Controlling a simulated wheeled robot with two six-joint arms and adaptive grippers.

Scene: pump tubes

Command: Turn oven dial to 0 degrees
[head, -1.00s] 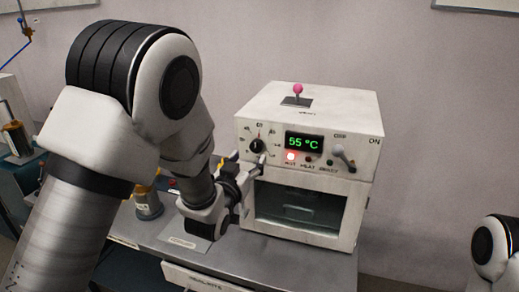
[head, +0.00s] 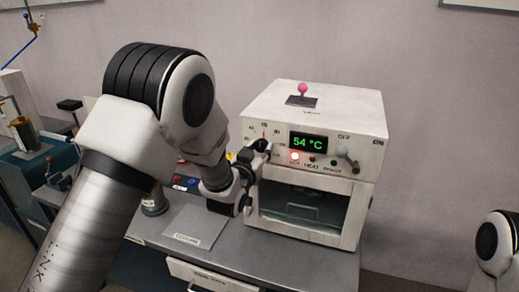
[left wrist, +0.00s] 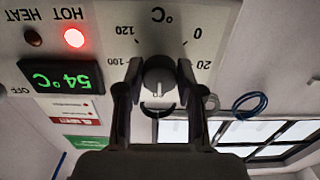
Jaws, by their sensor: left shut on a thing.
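The white oven (head: 310,110) stands on the grey bench, its green display reading 54 °C. Its dial (left wrist: 157,75) is a round knob on the front panel; the left wrist view shows it upside down. Scale numbers 0, 20, 100 and 120 show around it. A pale mark on the knob appears to point toward the bottom of that view. My left gripper (left wrist: 157,82) is shut on the dial, a finger on each side. In the head view the left gripper (head: 258,153) partly covers the dial (head: 263,144). My right gripper is out of view.
A pink-knobbed lever (head: 302,89) stands on the oven's top. The glass oven door (head: 300,205) is below the panel. Other equipment fills the bench at left.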

